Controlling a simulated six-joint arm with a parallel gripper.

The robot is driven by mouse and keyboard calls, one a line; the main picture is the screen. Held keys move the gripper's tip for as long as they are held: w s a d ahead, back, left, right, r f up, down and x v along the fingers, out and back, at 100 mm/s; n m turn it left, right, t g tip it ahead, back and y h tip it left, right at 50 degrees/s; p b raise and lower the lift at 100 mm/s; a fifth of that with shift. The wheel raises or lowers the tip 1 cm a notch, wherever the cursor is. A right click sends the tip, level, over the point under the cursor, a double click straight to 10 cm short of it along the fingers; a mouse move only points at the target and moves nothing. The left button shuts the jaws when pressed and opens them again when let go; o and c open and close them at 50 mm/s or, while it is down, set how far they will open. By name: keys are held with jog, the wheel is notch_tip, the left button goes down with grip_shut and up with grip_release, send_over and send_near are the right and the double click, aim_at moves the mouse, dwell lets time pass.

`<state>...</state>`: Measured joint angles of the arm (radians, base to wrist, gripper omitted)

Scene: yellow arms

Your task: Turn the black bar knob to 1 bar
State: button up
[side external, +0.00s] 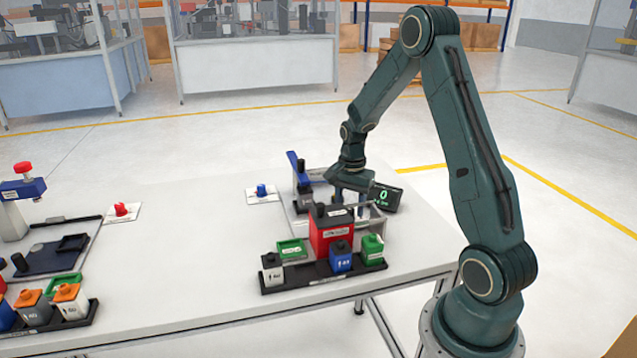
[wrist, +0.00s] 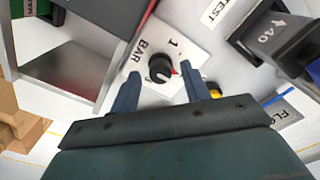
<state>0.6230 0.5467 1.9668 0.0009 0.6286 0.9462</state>
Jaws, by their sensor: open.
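The black bar knob (wrist: 161,67) sits on a white plate (wrist: 150,88) marked "BAR" and "1" in the wrist view. A small red mark shows at the knob's right edge; I cannot tell its exact setting. My gripper (wrist: 160,72) is open, with one dark finger on each side of the knob. A gap shows between each finger and the knob, and nothing is held. In the side view my gripper (side external: 350,188) points down at the test station behind the red box. The knob is hidden there.
A display (side external: 385,197) showing a green 0 stands right beside my gripper. A red box (side external: 331,232) and a black rack (side external: 322,277) of coloured blocks stand in front. A black block marked 40 (wrist: 277,42) and a yellow part (wrist: 214,90) lie right of the knob.

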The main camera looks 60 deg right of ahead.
jog(key=shift+f, duration=0.2)
jog(key=c, duration=1)
jog(key=shift+n, duration=0.5)
jog(key=n, duration=1.1)
